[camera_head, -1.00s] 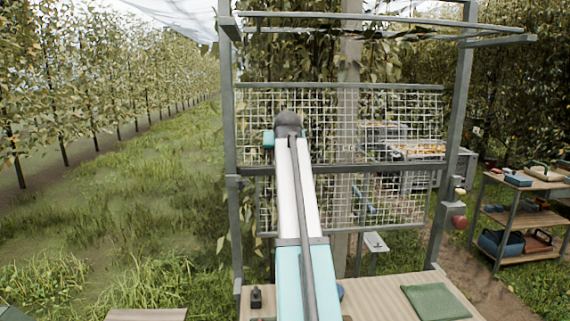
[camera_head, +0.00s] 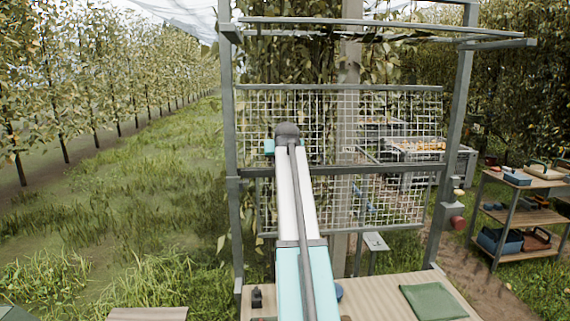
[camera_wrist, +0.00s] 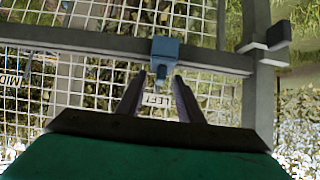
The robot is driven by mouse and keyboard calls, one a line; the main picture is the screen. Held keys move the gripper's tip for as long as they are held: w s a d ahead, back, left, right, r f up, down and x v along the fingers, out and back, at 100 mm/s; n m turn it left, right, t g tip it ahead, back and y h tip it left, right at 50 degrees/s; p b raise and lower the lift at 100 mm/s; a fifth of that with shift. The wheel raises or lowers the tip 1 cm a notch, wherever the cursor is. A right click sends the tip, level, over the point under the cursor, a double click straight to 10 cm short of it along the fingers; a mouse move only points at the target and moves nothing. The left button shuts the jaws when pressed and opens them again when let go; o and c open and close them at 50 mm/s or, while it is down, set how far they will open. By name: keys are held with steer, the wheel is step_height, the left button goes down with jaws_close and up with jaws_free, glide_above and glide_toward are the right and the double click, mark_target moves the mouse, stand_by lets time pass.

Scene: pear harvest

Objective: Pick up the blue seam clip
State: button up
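In the wrist view a blue clip (camera_wrist: 166,50) sits on the grey rail of the mesh frame, its narrower lower part pointing toward my gripper. My gripper (camera_wrist: 158,82) is open, with one dark finger on each side and a gap between them. The fingertips are close to the clip, which lies just beyond them, roughly in line with the gap. I cannot tell whether either finger touches it. Nothing is held.
The wire mesh (camera_head: 395,118) stands in a grey post frame (camera_head: 460,110). A small lettered label (camera_wrist: 158,99) shows between my fingers. A wooden bench (camera_head: 390,298) below holds a green cloth (camera_head: 433,301) and a small black object (camera_head: 257,297). A shelf cart (camera_head: 525,217) stands at right.

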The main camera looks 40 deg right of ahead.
steer(key=shift+w+d+f, duration=0.25)
steer(key=shift+w+f, duration=0.05)
steer(key=shift+f, duration=0.05)
steer(key=shift+c, duration=0.6)
jaws_close()
